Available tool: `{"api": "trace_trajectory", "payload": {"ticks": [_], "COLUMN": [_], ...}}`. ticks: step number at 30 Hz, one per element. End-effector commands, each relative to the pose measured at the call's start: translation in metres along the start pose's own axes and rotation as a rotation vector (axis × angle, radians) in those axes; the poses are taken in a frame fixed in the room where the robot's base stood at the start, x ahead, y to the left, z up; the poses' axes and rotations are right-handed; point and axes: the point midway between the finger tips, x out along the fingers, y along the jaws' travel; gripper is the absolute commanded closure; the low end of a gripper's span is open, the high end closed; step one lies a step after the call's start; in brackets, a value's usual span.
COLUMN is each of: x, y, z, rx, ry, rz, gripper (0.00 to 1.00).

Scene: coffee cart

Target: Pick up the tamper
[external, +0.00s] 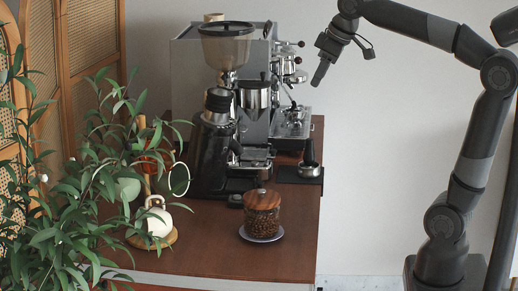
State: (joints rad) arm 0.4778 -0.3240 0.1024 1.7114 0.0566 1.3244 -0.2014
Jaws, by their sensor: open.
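What looks like the tamper (308,155), a dark upright handle above a round metal part (309,170), is on a small black mat (287,174) at the right edge of the wooden counter. At this size I cannot tell whether the metal part belongs to it or is a separate piece. My gripper (319,79) is open and empty. It hangs in the air above and slightly right of the tamper, fingers pointing down and a little left, well apart from it. The fingers overlap in this view.
A silver espresso machine (193,75) and a coffee grinder (228,55) stand left of the tamper. A glass jar of beans with a wooden lid (263,200) is at the front. A white pot (158,222) and leafy plant (65,190) are left. The counter's (205,250) front is mostly clear.

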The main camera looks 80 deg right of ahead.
Motion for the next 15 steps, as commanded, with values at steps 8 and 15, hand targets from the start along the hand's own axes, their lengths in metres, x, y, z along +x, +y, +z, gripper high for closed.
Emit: {"api": "trace_trajectory", "payload": {"ticks": [8, 15], "x": [0.037, 0.060], "y": [0.121, 0.215], "z": [-0.051, -0.059], "rx": [0.110, 0.180], "ry": [-0.040, -0.047], "rz": [0.035, 0.042], "gripper": [0.48, 0.48]}}
